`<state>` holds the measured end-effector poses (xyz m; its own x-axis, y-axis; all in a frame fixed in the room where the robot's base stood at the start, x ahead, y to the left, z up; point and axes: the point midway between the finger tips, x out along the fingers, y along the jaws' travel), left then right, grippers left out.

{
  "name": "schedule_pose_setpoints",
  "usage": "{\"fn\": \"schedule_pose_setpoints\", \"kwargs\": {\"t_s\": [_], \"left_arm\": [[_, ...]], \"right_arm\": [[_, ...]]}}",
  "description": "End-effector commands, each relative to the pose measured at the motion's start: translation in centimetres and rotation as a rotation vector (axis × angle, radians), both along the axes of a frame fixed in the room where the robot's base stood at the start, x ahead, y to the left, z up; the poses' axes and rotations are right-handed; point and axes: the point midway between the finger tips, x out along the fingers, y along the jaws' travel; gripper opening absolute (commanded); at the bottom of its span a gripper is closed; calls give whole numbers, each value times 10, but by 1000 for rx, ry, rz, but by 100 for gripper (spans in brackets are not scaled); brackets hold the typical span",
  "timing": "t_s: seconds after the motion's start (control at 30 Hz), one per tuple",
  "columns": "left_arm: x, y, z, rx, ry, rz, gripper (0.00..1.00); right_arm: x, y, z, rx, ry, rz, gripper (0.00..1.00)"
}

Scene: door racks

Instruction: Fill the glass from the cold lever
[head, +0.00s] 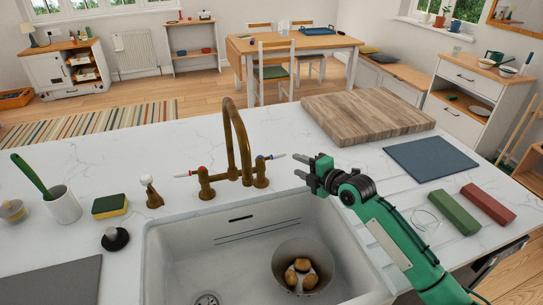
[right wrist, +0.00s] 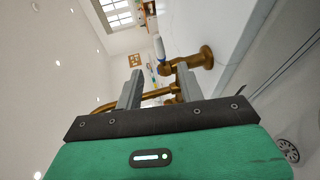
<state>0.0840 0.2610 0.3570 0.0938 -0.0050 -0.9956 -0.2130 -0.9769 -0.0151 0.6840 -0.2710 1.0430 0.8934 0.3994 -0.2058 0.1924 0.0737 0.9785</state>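The brass tap (head: 238,140) stands behind the white sink (head: 170,235). Its cold lever (head: 270,157) has a blue mark and a pale tip, on the right. It also shows in the right wrist view (right wrist: 159,48). The hot lever (head: 187,174), marked red, points left. My right gripper (head: 300,180) is open and empty, just right of the cold lever and apart from it. In the right wrist view its fingers (right wrist: 158,85) are spread. A clear glass (head: 427,219) is faintly visible on the counter right of the sink, beside my right forearm. My left gripper is out of view.
A pot (head: 326,262) with several potatoes sits in the sink. A wooden board (head: 370,117), blue mat (head: 431,157), green block (head: 453,212) and red block (head: 488,205) lie to the right. A sponge (head: 110,206) and brush cup (head: 64,205) stand left.

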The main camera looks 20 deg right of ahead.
Motion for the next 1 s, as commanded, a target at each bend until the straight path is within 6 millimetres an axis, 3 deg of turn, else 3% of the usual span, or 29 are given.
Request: {"fn": "schedule_pose_setpoints", "kwargs": {"t_s": [0.6, 1.0], "left_arm": [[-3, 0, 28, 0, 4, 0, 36], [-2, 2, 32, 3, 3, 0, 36]], "right_arm": [[91, 42, -18, 4, 1, 1, 39], [114, 52, -25, 1, 0, 1, 39]]}}
